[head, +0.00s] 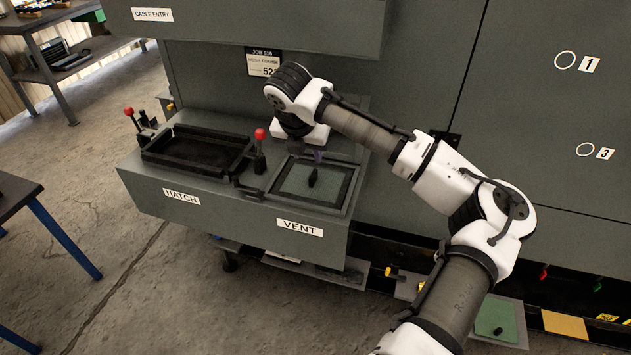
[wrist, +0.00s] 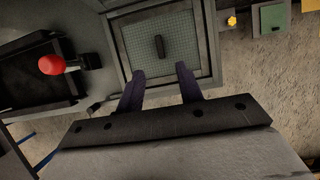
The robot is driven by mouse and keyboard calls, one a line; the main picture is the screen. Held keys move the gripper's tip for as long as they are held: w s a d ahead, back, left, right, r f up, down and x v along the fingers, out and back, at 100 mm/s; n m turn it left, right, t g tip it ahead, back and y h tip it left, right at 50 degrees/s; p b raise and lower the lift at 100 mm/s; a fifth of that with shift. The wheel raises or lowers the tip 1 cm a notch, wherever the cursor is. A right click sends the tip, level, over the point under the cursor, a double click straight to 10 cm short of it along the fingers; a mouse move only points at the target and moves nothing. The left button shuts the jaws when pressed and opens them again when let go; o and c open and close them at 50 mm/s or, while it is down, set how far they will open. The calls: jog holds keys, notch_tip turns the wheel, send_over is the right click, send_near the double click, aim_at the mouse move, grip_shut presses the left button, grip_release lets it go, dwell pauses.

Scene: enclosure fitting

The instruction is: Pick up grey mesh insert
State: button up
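The grey mesh insert (head: 297,181) lies in the square frame labelled VENT, on the ledge of the grey enclosure. It looks grey-green, with a short black upright handle (head: 313,177) at its middle. In the wrist view the mesh insert (wrist: 180,40) and its handle (wrist: 159,46) show beyond my fingertips. My gripper (wrist: 160,71) is open and empty, its two dark fingers spread on either side of the handle's line. In the head view my gripper (head: 318,156) is above the far side of the vent frame, partly hidden by the wrist; its height above the insert is hard to judge.
Left of the vent is the dark HATCH recess (head: 195,153), with red-knobbed levers (head: 260,135) beside it. The enclosure wall (head: 415,50) rises behind. A green panel with a black knob (head: 497,318) and a yellow panel (head: 565,325) lie low at right.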

aim_at(313, 174)
jog(key=p+x, duration=0.2)
jog(key=x, duration=0.8)
jog(key=shift+r, duration=0.1)
grip_shut()
